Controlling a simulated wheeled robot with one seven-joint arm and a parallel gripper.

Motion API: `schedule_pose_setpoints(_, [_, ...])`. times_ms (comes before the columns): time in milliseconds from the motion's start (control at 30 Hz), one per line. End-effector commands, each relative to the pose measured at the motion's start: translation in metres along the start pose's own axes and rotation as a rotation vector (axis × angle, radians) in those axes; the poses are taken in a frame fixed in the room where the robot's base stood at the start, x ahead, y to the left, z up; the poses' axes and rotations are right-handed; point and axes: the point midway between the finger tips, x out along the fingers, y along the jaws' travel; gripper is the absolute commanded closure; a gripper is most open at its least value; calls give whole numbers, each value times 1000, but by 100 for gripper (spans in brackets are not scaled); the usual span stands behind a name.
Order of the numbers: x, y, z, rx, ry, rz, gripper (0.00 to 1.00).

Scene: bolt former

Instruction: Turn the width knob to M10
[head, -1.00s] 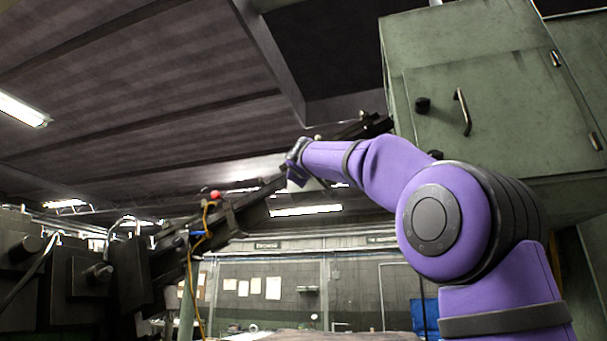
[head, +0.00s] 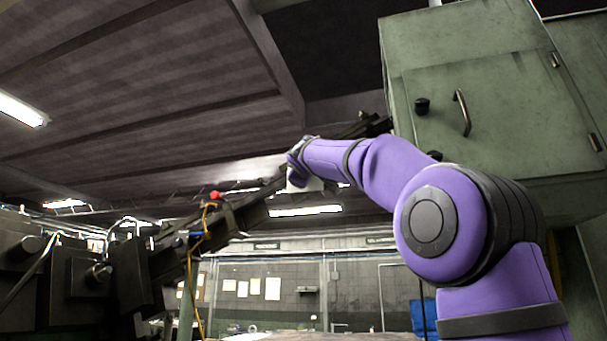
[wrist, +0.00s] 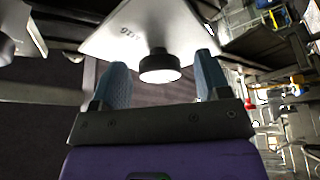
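A round black knob (wrist: 160,66) with a bright end face sticks out from a pale grey panel (wrist: 185,25) in the wrist view. A small marking (wrist: 129,34) on the panel is too small to read surely. My gripper (wrist: 161,63) is open, with one blue-grey finger on each side of the knob. Gaps show on both sides, so the fingers do not appear to touch it; the depth is hard to judge. In the head view my wrist (head: 299,160) is at the far end of my purple arm; the knob cannot be made out there.
A green cabinet (head: 490,110) with a handle stands at the upper right, behind my arm. Dark machinery (head: 90,275) fills the lower left. A sloping dark beam with a red button (head: 214,195) runs up towards my wrist.

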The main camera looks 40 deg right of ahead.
Motion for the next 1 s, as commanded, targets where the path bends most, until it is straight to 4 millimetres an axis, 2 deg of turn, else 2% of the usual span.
schedule_pose_setpoints(233, [-1,0,0,1,1,0,31])
schedule_pose_setpoints(367, [-9,1,-1,0,1,1,31])
schedule_pose_setpoints(800, [-80,1,0,1,2,1,31])
schedule_pose_setpoints(1000, [-102,0,0,0,0,0,31])
